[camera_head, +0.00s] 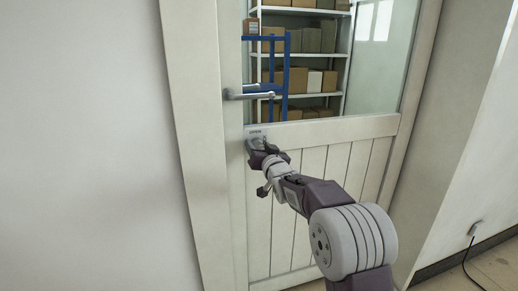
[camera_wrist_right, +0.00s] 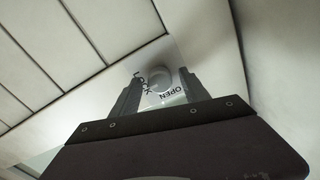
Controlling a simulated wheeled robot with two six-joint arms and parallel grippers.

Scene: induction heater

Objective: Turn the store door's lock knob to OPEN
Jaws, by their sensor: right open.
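The store door (camera_head: 330,129) is cream, with a glass upper half and a slatted lower panel. Its lock plate (camera_head: 256,131) sits below the door handle (camera_head: 247,94). In the right wrist view the round grey lock knob (camera_wrist_right: 159,79) shows on the plate, with the words LOCK and OPEN printed beside it. My right gripper (camera_head: 262,147) is at the lock plate. In the right wrist view its open fingers (camera_wrist_right: 158,92) stand on either side of the knob; I cannot tell whether they touch it. In the head view the gripper hides most of the knob. My left gripper is not in view.
Behind the glass stand shelves with cardboard boxes (camera_head: 298,80) and a blue cart (camera_head: 286,68). A plain wall (camera_head: 90,150) is at left. A wall socket with a black cable (camera_head: 474,229) is at lower right.

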